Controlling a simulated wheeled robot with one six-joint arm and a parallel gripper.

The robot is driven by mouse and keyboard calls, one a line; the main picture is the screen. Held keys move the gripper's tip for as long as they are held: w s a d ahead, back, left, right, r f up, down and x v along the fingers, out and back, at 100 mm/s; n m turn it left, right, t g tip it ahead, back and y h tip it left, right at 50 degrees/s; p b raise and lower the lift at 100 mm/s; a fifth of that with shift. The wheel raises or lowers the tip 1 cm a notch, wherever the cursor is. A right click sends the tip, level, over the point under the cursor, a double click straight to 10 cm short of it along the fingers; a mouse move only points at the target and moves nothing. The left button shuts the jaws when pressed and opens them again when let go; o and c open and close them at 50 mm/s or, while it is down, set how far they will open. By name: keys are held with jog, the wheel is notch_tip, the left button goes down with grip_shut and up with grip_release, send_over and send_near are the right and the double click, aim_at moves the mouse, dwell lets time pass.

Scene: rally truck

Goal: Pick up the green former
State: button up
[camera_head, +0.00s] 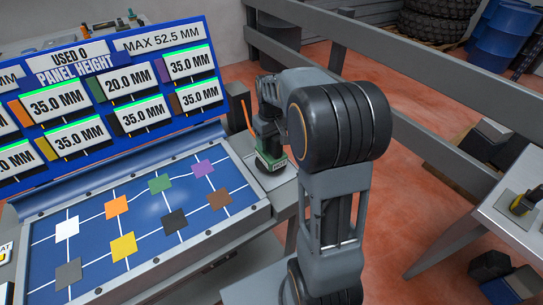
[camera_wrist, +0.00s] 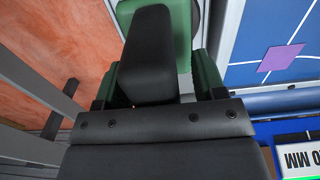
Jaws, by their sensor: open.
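The green former (camera_head: 270,162) stands on the grey ledge at the right end of the blue panel, with a dark upper part. In the wrist view its green body (camera_wrist: 184,22) shows at the top, with a black block, seemingly its handle (camera_wrist: 150,55), in front. My gripper (camera_head: 264,132) is directly over the former, pointing down. In the wrist view my gripper (camera_wrist: 157,85) is open, with dark green-and-black parts on both sides of the black block. Whether either finger touches it is hard to tell. The former's lower part is partly hidden.
The blue panel (camera_head: 140,258) carries coloured squares, including a green one (camera_head: 161,184). A sign board (camera_head: 110,95) with millimetre labels rises behind it. A grey rail (camera_head: 430,135) runs behind my arm. A side table (camera_head: 490,210) stands at right; red floor lies between.

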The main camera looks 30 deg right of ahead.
jog(key=shift+c, duration=0.5)
grip_shut()
